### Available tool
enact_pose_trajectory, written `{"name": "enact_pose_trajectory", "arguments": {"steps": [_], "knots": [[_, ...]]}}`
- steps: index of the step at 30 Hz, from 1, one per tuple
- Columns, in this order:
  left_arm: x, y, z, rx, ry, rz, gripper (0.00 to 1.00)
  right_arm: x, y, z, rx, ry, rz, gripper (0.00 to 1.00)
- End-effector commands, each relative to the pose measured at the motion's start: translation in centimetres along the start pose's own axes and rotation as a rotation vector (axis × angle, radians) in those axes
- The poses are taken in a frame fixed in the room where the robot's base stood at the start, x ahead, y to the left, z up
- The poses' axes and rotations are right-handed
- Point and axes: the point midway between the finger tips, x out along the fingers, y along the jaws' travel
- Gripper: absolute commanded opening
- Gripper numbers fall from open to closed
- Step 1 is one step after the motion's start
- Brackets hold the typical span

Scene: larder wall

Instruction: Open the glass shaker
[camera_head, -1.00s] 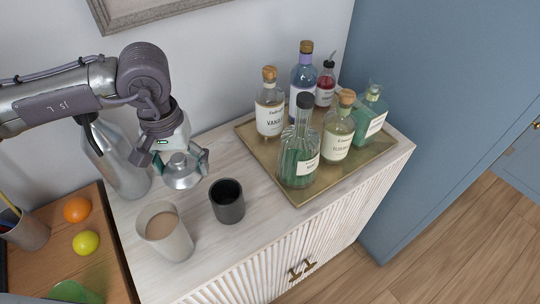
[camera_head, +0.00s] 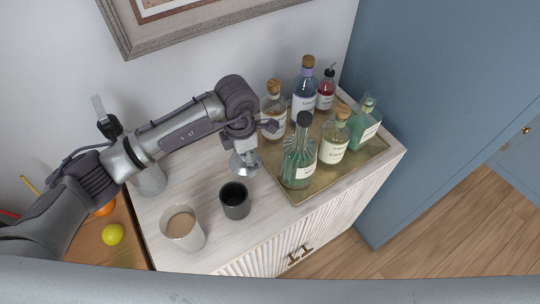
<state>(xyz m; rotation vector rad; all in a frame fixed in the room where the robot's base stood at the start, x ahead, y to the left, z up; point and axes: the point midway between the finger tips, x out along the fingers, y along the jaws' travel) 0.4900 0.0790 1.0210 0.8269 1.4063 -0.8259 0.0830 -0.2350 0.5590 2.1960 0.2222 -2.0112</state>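A clear cup with a tan drink (camera_head: 183,227) stands open at the cabinet's front left; it looks like the shaker's glass body. A silver, dome-shaped piece, apparently its metal top (camera_head: 245,166), is upright at the tabletop behind the dark cup, left of the tray. My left gripper (camera_head: 248,143) is directly above and around the silver piece's upper part. One finger is spread out to the right, so it looks open; the other finger is mostly hidden. Whether the silver piece rests fully on the top is hard to tell. My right gripper is not in view.
A dark cup (camera_head: 235,201) stands right of the clear cup. A gold tray (camera_head: 300,196) with several bottles fills the right side, close to my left gripper. A metal vessel (camera_head: 151,181) is partly hidden under my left arm. A lime (camera_head: 113,235) lies on the lower wooden surface.

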Motion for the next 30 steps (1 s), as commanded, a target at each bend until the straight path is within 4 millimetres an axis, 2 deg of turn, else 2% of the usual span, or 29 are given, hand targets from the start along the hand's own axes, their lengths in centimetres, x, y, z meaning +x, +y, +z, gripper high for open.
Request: {"name": "enact_pose_trajectory", "arguments": {"steps": [2, 5, 11, 17, 24, 30], "knots": [[0.1, -0.2, 0.1, -0.054, 0.0, 0.0, 0.39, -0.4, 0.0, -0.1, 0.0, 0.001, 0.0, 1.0], [1.2, -0.3, 0.1, -0.084, 0.002, -0.001, 0.39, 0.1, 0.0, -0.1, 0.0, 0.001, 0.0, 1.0], [4.7, -0.4, 0.1, -0.088, 0.001, -0.001, 0.39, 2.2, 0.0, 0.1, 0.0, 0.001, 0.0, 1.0], [6.5, -0.3, 0.2, -0.085, -0.001, 0.0, 0.39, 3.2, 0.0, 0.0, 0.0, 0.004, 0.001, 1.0], [10.4, -0.3, 0.1, -0.085, 0.0, 0.0, 0.39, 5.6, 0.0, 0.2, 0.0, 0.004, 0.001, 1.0], [10.3, -0.3, 0.1, -0.083, -0.001, 0.002, 0.39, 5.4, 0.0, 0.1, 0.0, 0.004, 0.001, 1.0]]}}
